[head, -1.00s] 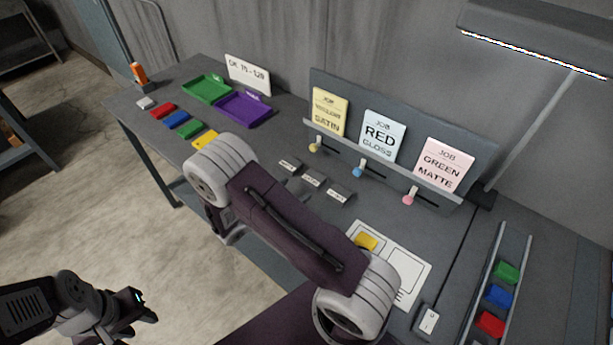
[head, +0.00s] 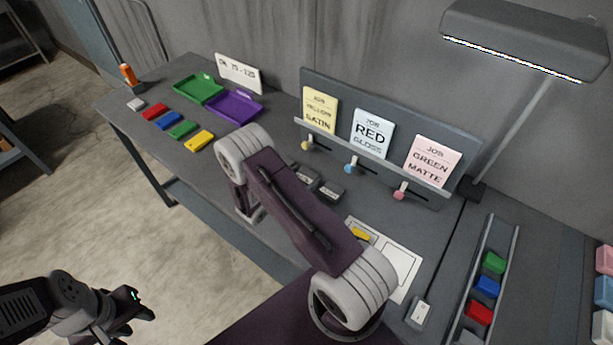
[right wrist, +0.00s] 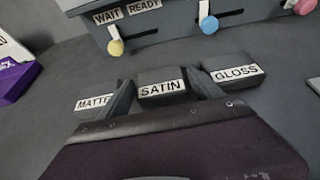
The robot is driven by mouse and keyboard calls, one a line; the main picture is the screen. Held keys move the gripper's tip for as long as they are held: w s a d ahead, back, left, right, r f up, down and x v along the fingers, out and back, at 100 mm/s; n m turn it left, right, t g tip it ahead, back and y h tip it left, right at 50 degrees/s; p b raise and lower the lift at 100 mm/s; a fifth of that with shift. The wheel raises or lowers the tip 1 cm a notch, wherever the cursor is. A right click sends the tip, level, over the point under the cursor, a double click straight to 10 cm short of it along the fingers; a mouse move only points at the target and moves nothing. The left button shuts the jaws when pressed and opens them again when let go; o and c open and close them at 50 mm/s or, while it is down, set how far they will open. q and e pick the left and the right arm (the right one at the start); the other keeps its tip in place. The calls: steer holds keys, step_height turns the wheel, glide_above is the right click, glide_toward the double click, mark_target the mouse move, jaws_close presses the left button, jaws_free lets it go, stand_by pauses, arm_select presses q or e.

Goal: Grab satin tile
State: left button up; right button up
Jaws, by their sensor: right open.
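The satin tile (right wrist: 162,84) is a dark block with a white SATIN label, between the MATTE tile (right wrist: 97,98) and the GLOSS tile (right wrist: 230,74) in the right wrist view. My right gripper (right wrist: 164,95) is open, with one dark finger on each side of the satin tile. I cannot tell whether the fingers touch it. In the head view the satin tile (head: 307,176) shows beside my right arm, which hides the MATTE tile and the right fingers. My left gripper (head: 135,303) hangs off the bench at lower left; its jaw gap is unclear.
A board with job cards (head: 372,132) and coloured sliders stands behind the tiles. Green (head: 198,89) and purple (head: 236,105) trays and several coloured blocks lie at left. A white sheet (head: 397,262) with a yellow piece, a switch (head: 420,312) and a block rail (head: 508,252) are at right.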

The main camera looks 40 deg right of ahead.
mark_target(305, 179)
steer(key=shift+a+r, duration=0.1)
steer(key=shift+a, duration=0.05)
steer(key=c, duration=1.2)
steer(key=shift+o, duration=0.2)
steer(key=shift+r, duration=0.3)
steer(key=r, duration=0.2)
steer(key=s+r, duration=0.1)
steer(key=r, duration=0.1)
steer(key=shift+b, duration=0.4)
steer(key=s+d+r+p, duration=0.1)
steer(key=s+r+p, duration=0.2)
steer(key=s+r, duration=0.3)
steer(key=s, duration=0.4)
steer(key=shift+s+r, duration=0.2)
steer(key=shift+s, duration=0.15)
